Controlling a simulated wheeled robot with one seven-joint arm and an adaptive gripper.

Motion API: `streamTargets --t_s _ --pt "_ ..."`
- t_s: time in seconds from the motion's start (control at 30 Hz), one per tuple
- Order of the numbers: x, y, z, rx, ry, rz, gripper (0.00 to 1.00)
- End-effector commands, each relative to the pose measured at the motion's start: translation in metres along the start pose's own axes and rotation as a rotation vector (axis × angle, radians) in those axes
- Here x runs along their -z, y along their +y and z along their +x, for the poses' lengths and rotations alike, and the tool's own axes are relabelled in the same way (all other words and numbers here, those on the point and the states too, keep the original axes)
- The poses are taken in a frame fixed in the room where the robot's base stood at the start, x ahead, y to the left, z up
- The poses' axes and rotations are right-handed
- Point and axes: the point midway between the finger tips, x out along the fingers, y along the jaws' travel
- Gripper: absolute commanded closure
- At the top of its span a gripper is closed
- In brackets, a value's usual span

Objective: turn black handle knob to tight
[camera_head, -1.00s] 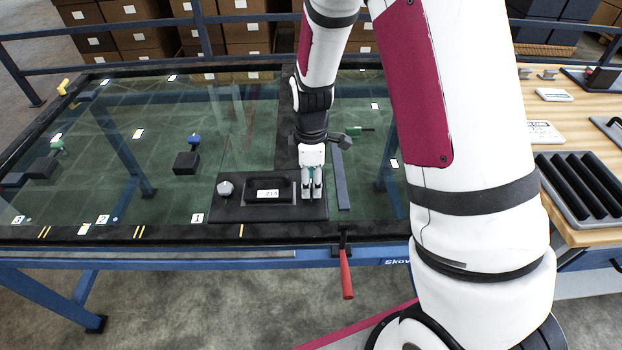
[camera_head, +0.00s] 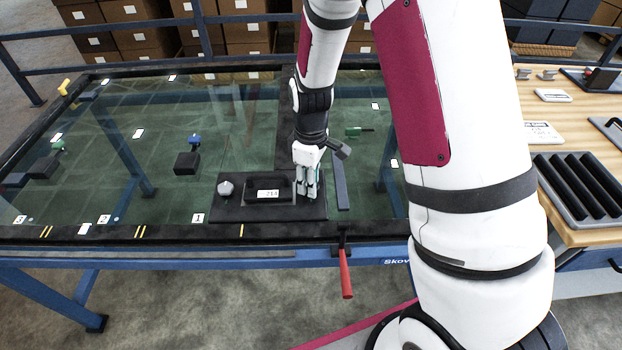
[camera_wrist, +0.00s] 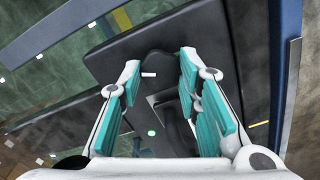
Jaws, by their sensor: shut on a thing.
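A black plate (camera_head: 235,211) lies on the near edge of the glass-topped table. It carries a black bar handle (camera_head: 268,184) with a white label and a grey knob (camera_head: 225,188) at its left end. My gripper (camera_head: 307,195) points down at the plate's right end, right of the bar handle. Its teal-padded fingers are shut on the black handle knob, which they hide in the head view. In the wrist view a dark shape (camera_wrist: 176,126), apparently this knob, shows between the fingers of my gripper (camera_wrist: 160,75). Its exact angle cannot be told.
A red lever (camera_head: 346,272) hangs from the table's front rail. A black block with a blue knob (camera_head: 187,162) stands left on the glass. A green-handled part (camera_head: 358,131) lies behind my wrist. A wooden bench with a ribbed tray (camera_head: 585,185) is at right.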

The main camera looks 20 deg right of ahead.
Motion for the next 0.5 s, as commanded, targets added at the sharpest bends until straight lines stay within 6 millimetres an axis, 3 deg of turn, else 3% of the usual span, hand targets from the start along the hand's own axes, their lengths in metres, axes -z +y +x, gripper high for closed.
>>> streamTargets --t_s 0.5 --pt "-0.0001 -0.0001 -0.0005 -0.001 0.000 0.491 0.97"
